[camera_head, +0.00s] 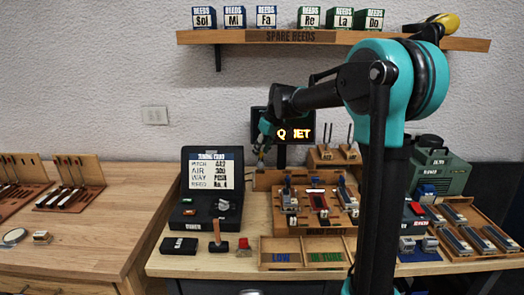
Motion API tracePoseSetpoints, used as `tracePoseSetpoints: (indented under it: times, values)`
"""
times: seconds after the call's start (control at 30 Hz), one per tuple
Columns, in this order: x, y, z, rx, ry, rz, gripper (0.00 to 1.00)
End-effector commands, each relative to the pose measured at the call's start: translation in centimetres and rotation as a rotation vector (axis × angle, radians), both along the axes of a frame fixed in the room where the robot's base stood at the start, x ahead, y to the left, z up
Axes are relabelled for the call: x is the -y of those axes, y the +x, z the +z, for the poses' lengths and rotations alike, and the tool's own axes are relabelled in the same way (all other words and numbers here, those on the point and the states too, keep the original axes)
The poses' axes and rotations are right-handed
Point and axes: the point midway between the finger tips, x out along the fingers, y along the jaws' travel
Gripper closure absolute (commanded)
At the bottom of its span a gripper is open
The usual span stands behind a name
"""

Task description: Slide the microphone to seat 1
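My gripper (262,160) is at the end of my arm, pointing down, at the back of the middle bench. It is just left of the dark display (296,134) with glowing letters that seem to read "QUIET", partly covered. The gripper is small and dark here, and I cannot tell whether its fingers are open or shut. Below and right of it stands a wooden stepped block (284,221) bearing several grey, red and blue pieces. I cannot make out the microphone or any seat numbers with certainty.
A black case with a tuning card (216,171) stands left of the block. A tray marked "LOW" and "IN TUNE" (307,268) lies in front. A green machine (440,172) and reed racks are at right. A shelf (220,37) of reed boxes hangs above.

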Motion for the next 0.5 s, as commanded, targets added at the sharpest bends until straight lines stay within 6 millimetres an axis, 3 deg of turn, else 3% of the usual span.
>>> tracePoseSetpoints:
  times: [0.03, 0.3, 0.5]
  values:
    - [0.00, 0.00, 0.01, 0.000, 0.000, 0.000, 0.69]
    - [0.01, -0.01, 0.02, 0.000, 0.000, 0.000, 1.00]
    - [0.01, -0.01, 0.03, 0.000, 0.000, 0.000, 1.00]
